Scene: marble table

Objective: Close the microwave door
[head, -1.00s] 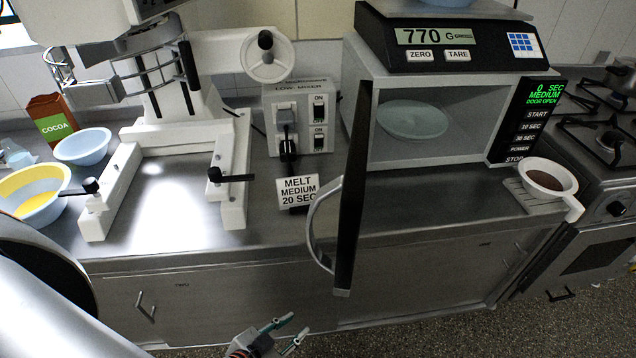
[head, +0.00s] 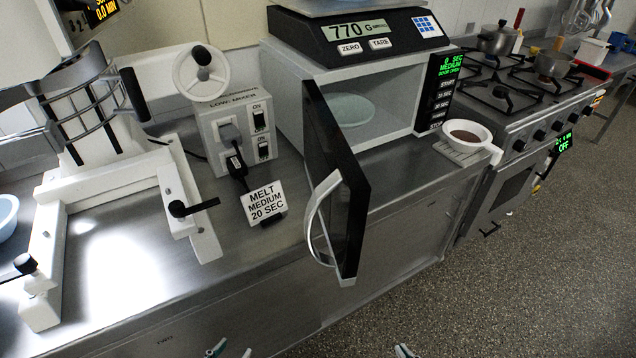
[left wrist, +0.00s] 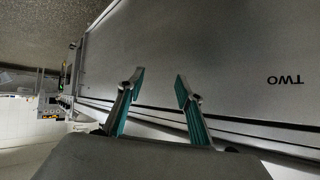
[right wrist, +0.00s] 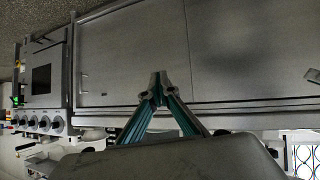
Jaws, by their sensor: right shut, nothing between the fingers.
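The microwave (head: 290,85) stands on the steel counter with its door (head: 345,190) swung wide open toward me. The door's curved handle (head: 318,225) is on its left face. Inside is a round glass plate (head: 350,108), and the display reads DOOR OPEN. My left gripper (head: 230,347) is at the bottom edge of the head view, below and left of the door; its fingers are apart and empty in the left wrist view (left wrist: 158,82). My right gripper (head: 403,350) is at the bottom edge, right of the door; its fingertips meet in the right wrist view (right wrist: 158,82). Neither gripper touches the door.
A scale (head: 355,35) sits on the microwave. A white bowl of brown contents (head: 467,133) stands right of it, before the stove (head: 530,110). A MELT sign (head: 264,202) and mixer control box (head: 235,130) stand left of the door. Open floor (head: 500,290) lies right.

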